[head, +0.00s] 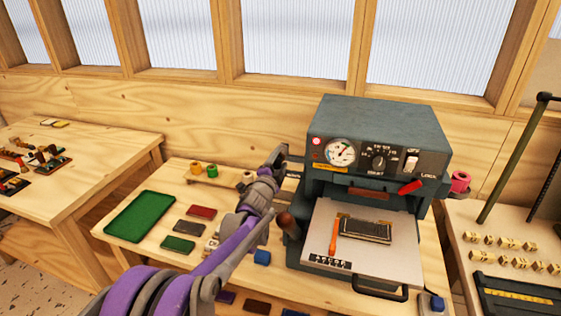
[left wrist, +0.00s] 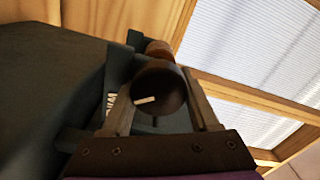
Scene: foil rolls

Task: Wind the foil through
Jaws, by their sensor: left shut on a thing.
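The dark foil machine (head: 375,118) stands on the right part of the wooden table, with a gauge, knobs and a red lever (head: 410,187) on its front. My left gripper (head: 288,160) is at the machine's left side. In the left wrist view its fingers are shut on a round black knob (left wrist: 160,92) with a white mark. A brown roll (left wrist: 158,48) shows just behind the knob, partly hidden. A pink roll (head: 460,181) is at the machine's right side. My right gripper is not in view.
Yellow (head: 196,168) and green (head: 211,171) rolls sit on a small rack left of my arm. A green tray (head: 140,216) and several coloured blocks lie nearer. A pale plate (head: 380,265) with a dark block sits at the machine's front. Another bench (head: 500,215) stands right.

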